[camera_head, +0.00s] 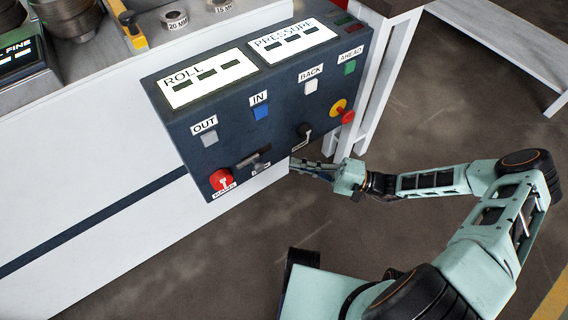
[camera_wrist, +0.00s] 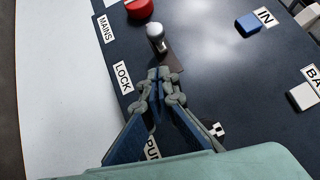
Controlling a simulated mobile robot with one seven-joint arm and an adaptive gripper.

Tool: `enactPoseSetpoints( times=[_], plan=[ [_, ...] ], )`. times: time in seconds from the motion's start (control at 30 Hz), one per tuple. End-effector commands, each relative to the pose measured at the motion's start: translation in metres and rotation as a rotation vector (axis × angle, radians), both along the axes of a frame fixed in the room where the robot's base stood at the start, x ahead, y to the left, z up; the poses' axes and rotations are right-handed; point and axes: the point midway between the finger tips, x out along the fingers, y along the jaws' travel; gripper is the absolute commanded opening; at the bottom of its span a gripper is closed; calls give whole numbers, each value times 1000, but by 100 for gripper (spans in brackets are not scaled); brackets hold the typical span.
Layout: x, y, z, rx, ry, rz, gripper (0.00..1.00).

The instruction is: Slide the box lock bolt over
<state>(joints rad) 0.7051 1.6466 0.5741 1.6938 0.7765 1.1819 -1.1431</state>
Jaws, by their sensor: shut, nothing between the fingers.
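The lock bolt (camera_wrist: 156,34) shows in the wrist view as a pale rounded knob on a dark plate, near the white LOCK label (camera_wrist: 122,77). In the head view the bolt (camera_head: 250,160) is a small grey bar low on the dark control box (camera_head: 215,105). My gripper (camera_wrist: 160,76) is shut and empty. In the wrist view its fingertips overlap the lower end of the bolt's plate, apart from the knob. I cannot tell whether they touch the plate. In the head view my gripper (camera_head: 293,164) is at the box's lower right edge.
The red mains knob (camera_wrist: 139,8) is beyond the bolt. The blue IN button (camera_wrist: 247,24) and a white button (camera_wrist: 304,96) are to the right. A black-knobbed lever (camera_head: 304,130) and a red-yellow emergency stop (camera_head: 346,116) are near my arm in the head view.

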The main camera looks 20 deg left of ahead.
Motion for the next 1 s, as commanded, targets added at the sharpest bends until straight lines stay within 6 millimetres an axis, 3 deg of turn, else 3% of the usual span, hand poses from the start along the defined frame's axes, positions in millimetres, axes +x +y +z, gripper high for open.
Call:
enactPoseSetpoints(
  times=[0.1, 0.33, 1.0],
  plan=[
    [3, -27, -2, -1, 0, -4, 0],
    [5, -60, -8, 1, 0, -1, 0],
    [5, -67, -9, 1, 0, 0, 0]
  ],
)
